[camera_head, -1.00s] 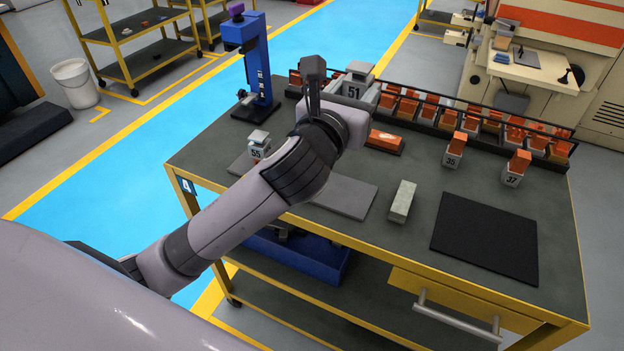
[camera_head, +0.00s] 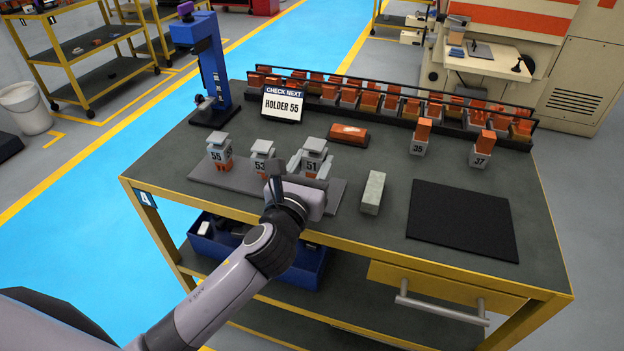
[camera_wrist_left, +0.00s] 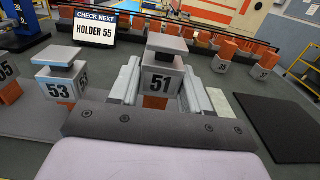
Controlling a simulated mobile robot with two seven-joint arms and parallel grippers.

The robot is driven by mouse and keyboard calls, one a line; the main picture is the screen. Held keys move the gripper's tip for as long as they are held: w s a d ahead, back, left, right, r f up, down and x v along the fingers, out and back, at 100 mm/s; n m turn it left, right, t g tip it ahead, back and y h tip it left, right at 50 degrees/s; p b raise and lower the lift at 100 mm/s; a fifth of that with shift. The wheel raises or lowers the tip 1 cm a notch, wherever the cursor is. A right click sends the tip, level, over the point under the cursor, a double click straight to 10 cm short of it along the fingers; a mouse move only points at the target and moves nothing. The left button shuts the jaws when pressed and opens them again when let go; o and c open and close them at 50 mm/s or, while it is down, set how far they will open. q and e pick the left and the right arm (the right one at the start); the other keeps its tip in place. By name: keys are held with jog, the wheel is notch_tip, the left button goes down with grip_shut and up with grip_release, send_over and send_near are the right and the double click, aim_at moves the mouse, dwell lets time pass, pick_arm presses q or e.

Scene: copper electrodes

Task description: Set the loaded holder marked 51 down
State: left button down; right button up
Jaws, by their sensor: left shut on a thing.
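The holder marked 51 (camera_head: 316,168) is a grey block with a flat top cap and an orange copper piece at its lower end. My left gripper (camera_head: 312,163) is shut on it, one finger on each side. In the left wrist view, holder 51 (camera_wrist_left: 160,82) stands upright between the pale finger pads. It is at the right part of a grey plate (camera_head: 215,178); I cannot tell whether it touches the plate. Holders 53 (camera_head: 262,158) and 55 (camera_head: 218,153) stand on the plate to its left. My right gripper is not in view.
A display reading HOLDER 55 (camera_head: 283,104) stands behind the plate. A long rack of orange electrodes (camera_head: 390,104) runs along the back. A pale block (camera_head: 373,192) and a black mat (camera_head: 462,220) lie to the right. Holders 35 (camera_head: 420,140) and 37 (camera_head: 483,150) stand behind the mat.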

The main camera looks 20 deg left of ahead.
pick_arm(q)
jog(key=shift+f+b, duration=0.35)
jog(key=shift+f, duration=0.95)
jog(key=shift+f, duration=0.1)
jog(key=c, duration=0.9)
grip_release()
jog(key=shift+f, duration=0.25)
jog(key=shift+c, duration=0.2)
jog(key=o, duration=0.4)
jog(key=shift+o, duration=0.2)
jog(key=shift+r, duration=0.1)
jog(key=shift+r, duration=0.15)
jog(key=s, duration=1.2)
jog(key=shift+a, duration=0.25)
